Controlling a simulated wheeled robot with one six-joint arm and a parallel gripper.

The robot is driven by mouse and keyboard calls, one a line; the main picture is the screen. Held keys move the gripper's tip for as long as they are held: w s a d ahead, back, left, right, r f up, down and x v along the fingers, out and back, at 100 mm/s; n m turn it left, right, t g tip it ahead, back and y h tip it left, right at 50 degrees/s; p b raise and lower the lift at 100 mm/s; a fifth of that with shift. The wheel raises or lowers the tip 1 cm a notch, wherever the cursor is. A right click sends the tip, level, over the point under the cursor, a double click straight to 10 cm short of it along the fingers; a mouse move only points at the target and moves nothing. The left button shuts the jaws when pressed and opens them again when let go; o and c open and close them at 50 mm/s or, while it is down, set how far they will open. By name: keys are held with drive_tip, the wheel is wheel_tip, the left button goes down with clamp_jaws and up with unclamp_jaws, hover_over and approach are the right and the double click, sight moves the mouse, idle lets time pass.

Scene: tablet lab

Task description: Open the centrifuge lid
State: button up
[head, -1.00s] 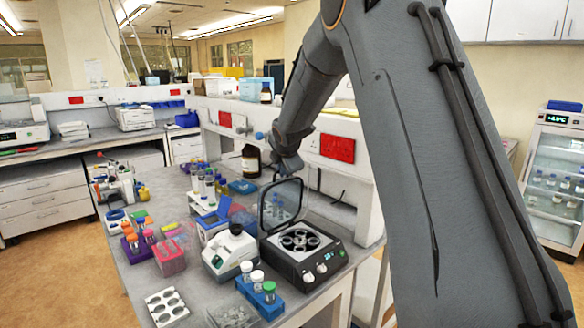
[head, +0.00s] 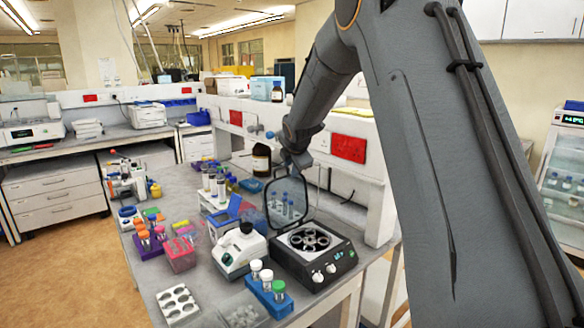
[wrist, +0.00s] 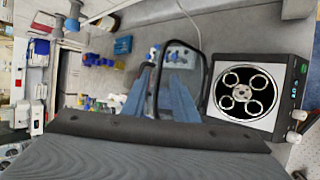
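The centrifuge (head: 333,273) is a dark, square unit with a round rotor and front knobs, at the bench's right side in the head view. It also shows at the right of the wrist view (wrist: 272,128). Its clear, dark-framed lid (head: 286,199) stands up, raised at the back left, and the rotor is uncovered. In the wrist view the lid's frame (wrist: 204,62) loops past the fingers. My gripper (head: 298,163) is at the lid's upper edge. Its two blue-grey fingers (wrist: 158,72) look apart, with the frame passing close by or between them; contact is not clear.
A white device (head: 238,252) stands left of the centrifuge, and a blue rack (head: 269,298) with capped tubes stands in front. A brown bottle (head: 261,159) is behind the lid. A white shelf wall (head: 372,205) with red panels borders the bench at the right.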

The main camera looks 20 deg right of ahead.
drive_tip(key=b+v, duration=0.2)
drive_tip(key=v, duration=0.5)
drive_tip(key=shift+s+r, duration=0.25)
drive_tip(key=shift+r, duration=0.1)
